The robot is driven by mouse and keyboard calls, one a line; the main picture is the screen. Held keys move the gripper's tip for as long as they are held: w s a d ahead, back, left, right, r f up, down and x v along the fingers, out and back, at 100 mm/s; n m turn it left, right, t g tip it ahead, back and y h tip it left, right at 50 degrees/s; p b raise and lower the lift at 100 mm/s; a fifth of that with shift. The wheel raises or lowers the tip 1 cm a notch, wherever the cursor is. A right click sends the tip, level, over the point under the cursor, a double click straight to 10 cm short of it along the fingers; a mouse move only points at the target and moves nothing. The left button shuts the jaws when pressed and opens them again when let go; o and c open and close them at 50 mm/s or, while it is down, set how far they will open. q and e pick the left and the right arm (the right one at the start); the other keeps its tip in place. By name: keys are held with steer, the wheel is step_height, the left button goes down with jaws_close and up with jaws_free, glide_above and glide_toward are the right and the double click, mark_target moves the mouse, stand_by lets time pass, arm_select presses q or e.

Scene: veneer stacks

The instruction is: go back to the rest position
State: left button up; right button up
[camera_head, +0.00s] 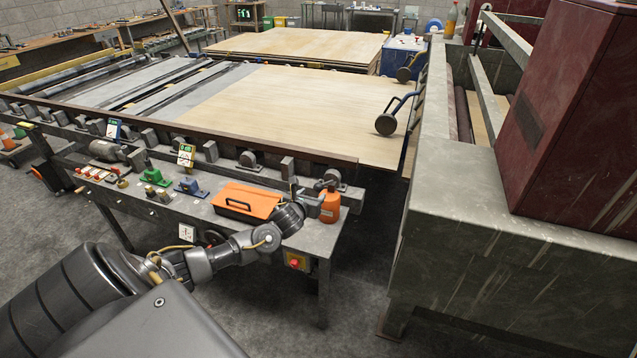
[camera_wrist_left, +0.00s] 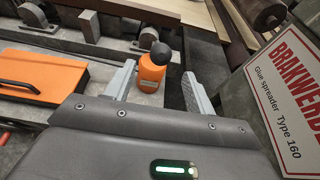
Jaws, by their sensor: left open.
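My left gripper (camera_head: 308,196) is over the right end of the grey bench shelf, with its arm coming in from the lower left. In the left wrist view its two fingers (camera_wrist_left: 158,72) are apart, so it is open. An orange bottle with a dark round top (camera_head: 330,207) stands upright on the shelf right by the gripper. In the left wrist view the bottle (camera_wrist_left: 151,76) shows between the fingers, toward their tips. I cannot tell whether a finger touches it. My right gripper is in neither view.
An orange toolbox (camera_head: 247,201) lies on the shelf (camera_head: 200,208), left of the gripper. Large veneer sheets (camera_head: 290,105) lie behind on the roller table. The glue spreader (camera_head: 455,215) stands to the right, with bare floor (camera_head: 360,275) between.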

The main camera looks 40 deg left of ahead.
arm_select(q)
steer(key=shift+s+d+r, duration=0.15)
steer(key=shift+s, duration=0.25)
stand_by(0.3)
steer(key=s+f+n+g+b, duration=0.1)
steer(key=s+f+n+g, duration=0.1)
steer(key=s+f+n, duration=0.65)
steer(key=s+d+f+n+g+h+b, duration=0.1)
steer(key=f+n, duration=0.5)
steer(key=f, duration=0.7)
steer(key=s+f+n+g+b, duration=0.1)
steer(key=s+f+n+g, duration=0.1)
steer(key=s+f+n, duration=0.55)
steer(key=s+d+f+n+g+h+b, duration=0.1)
steer(key=s+d+f+n+g+b, duration=0.2)
steer(key=s+f, duration=0.6)
steer(key=s+d+f+n+g+h, duration=0.1)
steer(key=s+d+f+n, duration=0.2)
steer(key=s+d+f, duration=0.6)
steer(key=s+d+f+n+g+b, duration=0.1)
steer(key=s+d+f, duration=0.3)
steer(key=s, duration=0.6)
steer(key=s+d+f+g+h+b, duration=0.1)
steer(key=s+d+f, duration=0.4)
steer(key=s, duration=0.5)
steer(key=shift+d+f+n+g+h+b, duration=0.2)
steer(key=shift+f+n+g+h+b, duration=0.15)
steer(key=shift+f+g+b, duration=0.4)
